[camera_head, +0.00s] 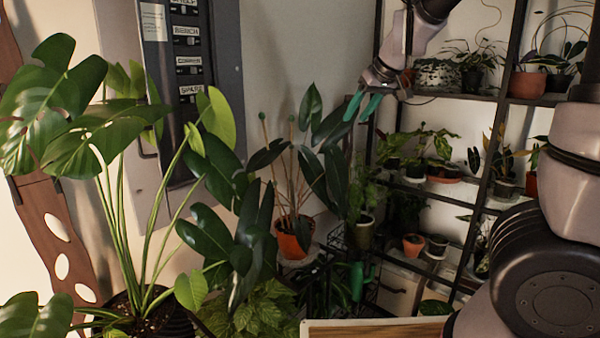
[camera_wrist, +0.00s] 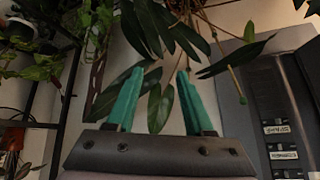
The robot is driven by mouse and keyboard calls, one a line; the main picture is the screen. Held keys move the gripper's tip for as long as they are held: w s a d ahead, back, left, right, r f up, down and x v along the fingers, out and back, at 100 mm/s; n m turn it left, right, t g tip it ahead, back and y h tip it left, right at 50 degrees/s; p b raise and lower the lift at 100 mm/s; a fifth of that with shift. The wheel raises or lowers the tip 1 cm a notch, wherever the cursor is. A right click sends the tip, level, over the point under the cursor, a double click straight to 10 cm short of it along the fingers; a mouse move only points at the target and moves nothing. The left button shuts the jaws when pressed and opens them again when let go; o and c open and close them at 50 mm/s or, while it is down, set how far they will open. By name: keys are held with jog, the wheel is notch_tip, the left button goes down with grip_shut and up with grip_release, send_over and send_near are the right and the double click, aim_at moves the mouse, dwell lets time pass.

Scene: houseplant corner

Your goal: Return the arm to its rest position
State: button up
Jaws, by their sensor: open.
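My gripper (camera_head: 362,106) is raised in the upper middle of the head view, in front of the shelf rack's left side. Its two green fingers are apart with nothing between them that they hold. In the wrist view my gripper (camera_wrist: 158,98) also shows open, with dark long leaves behind and between the fingers. Some leaves look close to the fingertips; I cannot tell if they touch. My arm comes down from the top of the head view, and more of my arm fills its right edge.
A metal shelf rack (camera_head: 520,52) with several potted plants stands behind. A plant in an orange pot (camera_head: 293,238) is below left of my gripper. A grey switch panel (camera_head: 203,60) is on the wall. A large-leaved plant (camera_head: 85,130) fills the left. A wooden board edge (camera_head: 375,330) is at the bottom.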

jog(key=s+d+r+m+h, duration=0.1)
jog(key=s+d+m, duration=0.3)
jog(key=s, duration=0.8)
jog(key=s+d+r+m, duration=0.2)
jog(key=s+d+m, duration=0.2)
jog(key=s, duration=0.7)
jog(key=shift+s+d+r+m+t+h, duration=0.3)
jog(key=shift+s+d+r+m+h, duration=0.1)
jog(key=shift+d, duration=0.35)
